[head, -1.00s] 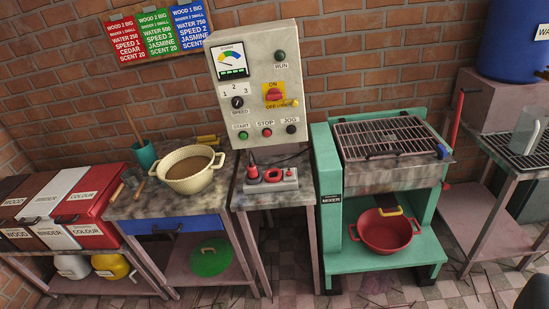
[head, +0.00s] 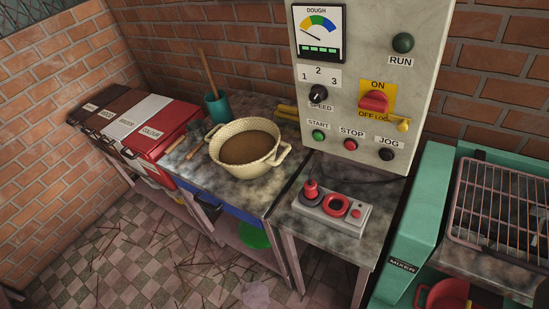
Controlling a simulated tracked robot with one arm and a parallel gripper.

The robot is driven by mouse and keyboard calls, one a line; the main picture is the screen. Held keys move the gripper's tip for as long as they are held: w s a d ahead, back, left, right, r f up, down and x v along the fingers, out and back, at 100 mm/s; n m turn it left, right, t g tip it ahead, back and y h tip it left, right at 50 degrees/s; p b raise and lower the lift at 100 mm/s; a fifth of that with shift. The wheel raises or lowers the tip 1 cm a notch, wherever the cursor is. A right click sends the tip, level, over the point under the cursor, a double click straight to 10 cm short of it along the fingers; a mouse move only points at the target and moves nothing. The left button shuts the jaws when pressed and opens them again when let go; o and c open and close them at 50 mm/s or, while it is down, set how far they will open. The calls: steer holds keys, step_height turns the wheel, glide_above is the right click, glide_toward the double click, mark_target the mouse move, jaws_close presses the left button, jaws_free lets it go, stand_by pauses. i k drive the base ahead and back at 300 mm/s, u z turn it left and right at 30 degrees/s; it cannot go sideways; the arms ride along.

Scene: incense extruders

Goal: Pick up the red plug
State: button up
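The red plug (head: 311,189) stands upright at the left end of a grey socket block (head: 355,222). The block lies on the small table below the control panel. A red ring-shaped part (head: 336,205) sits beside the plug on the same block, with a small red button to its right. I cannot tell whether the plug is seated in the block or only rests on it. My gripper is not in view.
The control panel (head: 372,60) stands behind the block. A cream pot (head: 245,147) of brown stuff is on the table to the left, near a teal cup (head: 217,106). The green mixer (head: 418,225) stands close on the right. Sticks litter the tiled floor.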

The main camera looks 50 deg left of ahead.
mark_target(311, 190)
steer(key=u, duration=0.4)
steer(key=i, duration=0.8)
steer(key=u, duration=0.5)
steer(key=k, duration=0.8)
steer(key=u, duration=0.25)
steer(key=i, duration=0.8)
steer(key=z, duration=0.15)
